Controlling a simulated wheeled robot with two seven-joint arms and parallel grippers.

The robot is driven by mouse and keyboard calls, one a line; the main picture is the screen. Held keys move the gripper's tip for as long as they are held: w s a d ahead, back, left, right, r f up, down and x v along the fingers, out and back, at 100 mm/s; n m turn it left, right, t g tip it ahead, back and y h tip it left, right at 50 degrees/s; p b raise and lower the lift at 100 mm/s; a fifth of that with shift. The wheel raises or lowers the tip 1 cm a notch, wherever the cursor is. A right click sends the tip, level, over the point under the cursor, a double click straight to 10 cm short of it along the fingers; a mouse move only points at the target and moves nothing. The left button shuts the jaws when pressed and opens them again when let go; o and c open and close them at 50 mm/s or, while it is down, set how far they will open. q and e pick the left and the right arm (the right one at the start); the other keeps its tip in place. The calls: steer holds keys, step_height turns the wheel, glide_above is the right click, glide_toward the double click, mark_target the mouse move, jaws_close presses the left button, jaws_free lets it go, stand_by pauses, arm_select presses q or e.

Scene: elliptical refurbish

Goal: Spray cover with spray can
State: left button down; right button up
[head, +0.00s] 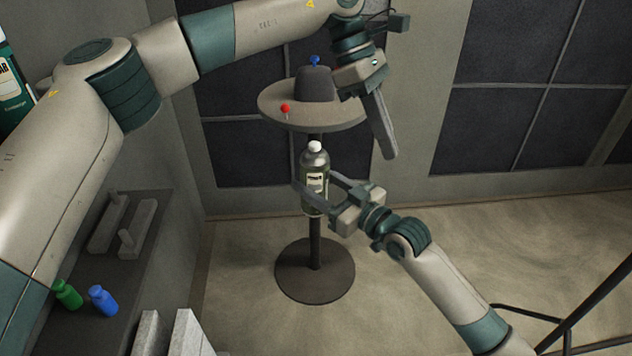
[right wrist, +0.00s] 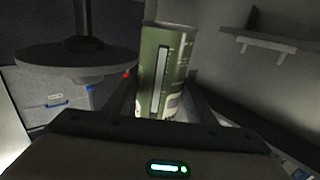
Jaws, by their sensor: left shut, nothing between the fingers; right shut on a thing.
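A dark grey block (head: 315,86), which may be the cover, sits on the round grey pedestal table (head: 345,116). A blue knob (head: 314,61) shows at its top. My right gripper (head: 315,187) is shut around the olive-green spray can (head: 315,164), which has a white cap. It holds the can upright, below the tabletop and in front of the pedestal post. The can (right wrist: 165,68) stands between the fingers in the right wrist view, where the scene appears upside down. My left gripper (head: 388,153) is shut and empty, pointing down at the table's right edge.
A red-headed pin (head: 285,108) stands at the table's front left. The pedestal's round base (head: 315,285) rests on open floor.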

mark_target(315, 143)
arm_select(q)
steer(key=w+a+r+t+y, duration=0.3)
steer(key=w+a, duration=0.5)
steer(key=a, duration=0.4)
step_height(315, 143, up, 2)
steer(key=shift+w+a+y, duration=0.2)
steer(key=shift+w+y, duration=0.1)
steer(key=shift+y, duration=0.4)
steer(key=shift+f, duration=0.15)
steer(key=shift+f, duration=3.2)
steer(key=shift+f, duration=1)
steer(key=shift+r, duration=2.55)
steer(key=shift+r, duration=0.1)
step_height(315, 143, up, 12)
